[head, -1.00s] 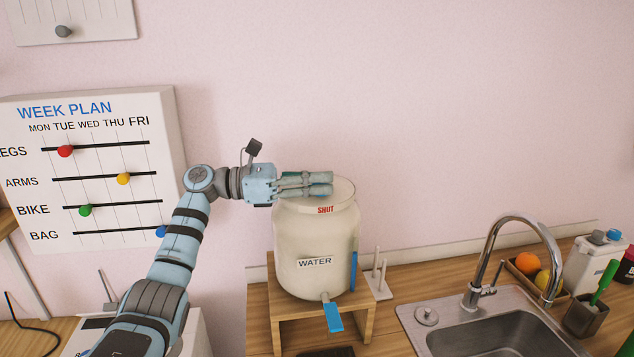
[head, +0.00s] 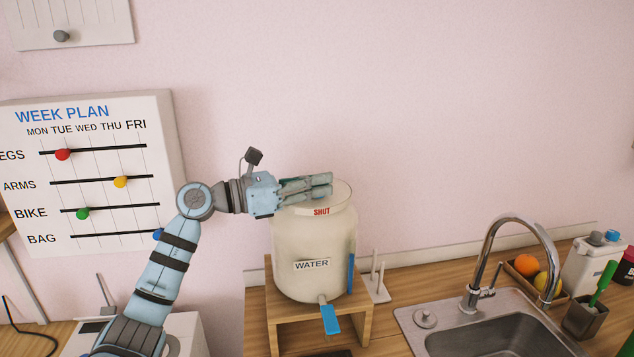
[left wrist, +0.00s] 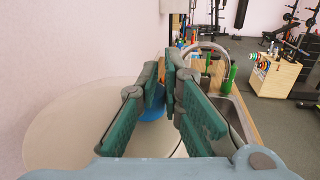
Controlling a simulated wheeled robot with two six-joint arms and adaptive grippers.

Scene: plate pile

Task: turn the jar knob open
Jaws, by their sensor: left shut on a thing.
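The cream jar (head: 300,240) marked WATER stands upright on a wooden stand (head: 285,325), with SHUT printed in red near its top. A blue tap lever (head: 330,320) hangs at its lower front. My left gripper (head: 328,185) reaches in from the left, low over the jar's lid (head: 343,193). Its fingers hide the knob in the head view. In the left wrist view a blue knob (left wrist: 153,108) shows partly between the green-padded fingers (left wrist: 172,65), above the pale round lid (left wrist: 55,130). The gripper is shut on this knob. My right gripper is not in view.
A sink with a curved faucet (head: 515,222) lies to the right of the jar. A small pegged rack (head: 378,288) stands close beside the stand. A WEEK PLAN board (head: 95,170) hangs at the left. The wall above the jar is clear.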

